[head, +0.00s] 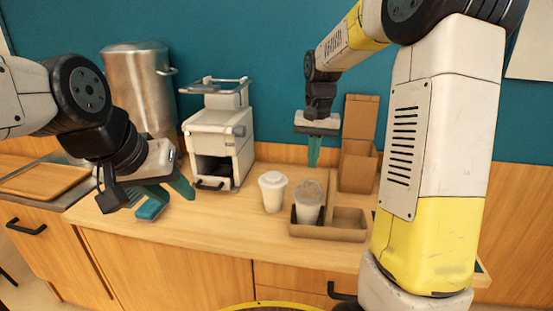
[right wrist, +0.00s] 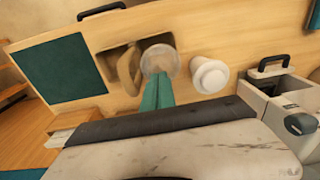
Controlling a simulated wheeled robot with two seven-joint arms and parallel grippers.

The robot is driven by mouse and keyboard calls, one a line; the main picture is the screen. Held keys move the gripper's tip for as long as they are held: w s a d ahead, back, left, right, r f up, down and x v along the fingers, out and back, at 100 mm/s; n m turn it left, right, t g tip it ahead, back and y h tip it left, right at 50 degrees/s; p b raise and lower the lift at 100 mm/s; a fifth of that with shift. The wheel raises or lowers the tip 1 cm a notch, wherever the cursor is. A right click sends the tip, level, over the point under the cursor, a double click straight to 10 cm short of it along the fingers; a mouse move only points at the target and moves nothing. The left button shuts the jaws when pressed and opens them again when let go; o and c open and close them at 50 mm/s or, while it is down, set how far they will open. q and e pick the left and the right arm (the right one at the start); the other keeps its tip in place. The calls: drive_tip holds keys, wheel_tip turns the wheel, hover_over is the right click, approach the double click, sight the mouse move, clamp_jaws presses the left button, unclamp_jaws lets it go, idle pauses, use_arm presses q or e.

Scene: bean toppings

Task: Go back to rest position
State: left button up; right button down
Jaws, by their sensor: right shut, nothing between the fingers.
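My right gripper (head: 314,152) hangs pointing down above the counter, behind and above the cup carrier, with its teal fingers together and nothing between them. In the right wrist view its fingers (right wrist: 158,92) are also closed. My left gripper (head: 168,202) is at the left, low over the counter, with its teal fingers spread apart and nothing seen between them. A clear-lidded cup (head: 308,198) stands upright in the left compartment of the brown carrier (head: 349,225). A white lidded cup (head: 272,192) stands on the counter just left of the carrier.
A grey-white machine (head: 222,135) stands at the back, with a large metal pot (head: 138,85) behind it to the left. A brown cardboard dispenser (head: 358,150) stands right of my right gripper. A wooden tray (head: 45,180) lies far left. The front middle counter is clear.

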drive_tip(key=s+a+r+n+t+y, duration=0.1)
drive_tip(key=s+r+t, duration=0.1)
drive_tip(key=s, duration=0.9)
drive_tip(key=s+a+r+n+t+y, duration=0.1)
drive_tip(key=s+r+n+t, duration=0.1)
drive_tip(key=s, duration=0.9)
wheel_tip(320, 180, up, 2)
drive_tip(key=shift+s+r+t, duration=0.2)
drive_tip(key=shift+t, duration=0.6)
